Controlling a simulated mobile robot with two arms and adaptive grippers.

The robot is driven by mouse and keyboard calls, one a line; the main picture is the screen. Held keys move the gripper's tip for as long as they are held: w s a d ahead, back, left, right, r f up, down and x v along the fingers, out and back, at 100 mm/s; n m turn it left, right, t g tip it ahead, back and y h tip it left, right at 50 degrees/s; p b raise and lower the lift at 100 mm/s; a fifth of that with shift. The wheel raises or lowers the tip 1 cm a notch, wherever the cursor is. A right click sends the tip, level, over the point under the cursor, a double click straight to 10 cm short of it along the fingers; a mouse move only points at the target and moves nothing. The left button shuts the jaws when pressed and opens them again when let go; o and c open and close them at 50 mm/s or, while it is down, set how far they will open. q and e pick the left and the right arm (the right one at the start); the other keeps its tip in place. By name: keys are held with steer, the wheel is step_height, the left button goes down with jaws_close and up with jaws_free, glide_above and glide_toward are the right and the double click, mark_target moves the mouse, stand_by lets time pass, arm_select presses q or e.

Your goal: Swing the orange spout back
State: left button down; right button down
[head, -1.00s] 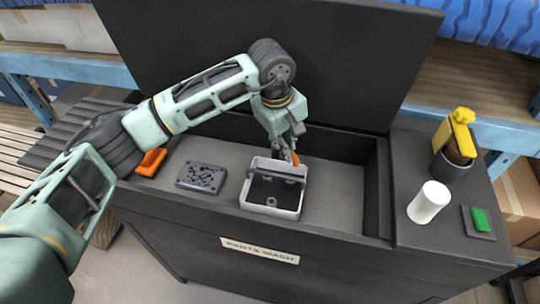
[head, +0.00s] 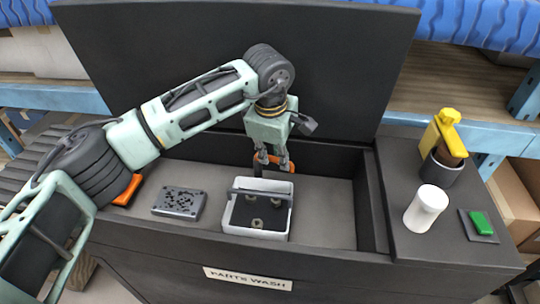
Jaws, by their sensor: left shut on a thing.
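The orange spout (head: 289,164) shows at the back of the wash basin, just behind the basket. My left gripper (head: 271,168) points down and is shut on it, hiding its middle. Orange shows on both sides of the fingers. A white basket (head: 256,234) with a grey handle bar and dark floor sits in the basin in front of the gripper, with a few small metal parts in it. My right gripper is not in view.
The parts washer's raised black lid (head: 200,70) stands close behind my left arm. A grey perforated block (head: 179,203) and an orange object (head: 128,190) lie to the left. A white cylinder (head: 426,208), a yellow-topped bottle in a dark cup (head: 440,171) and a green button (head: 481,223) are on the right ledge.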

arm_select(q)
steer(key=shift+d+r, duration=0.1)
steer(key=c, duration=1.8)
jaws_free()
step_height(320, 180, up, 12)
steer(key=s+a, duration=0.1)
steer(key=s, duration=0.1)
steer(key=shift+a, duration=0.1)
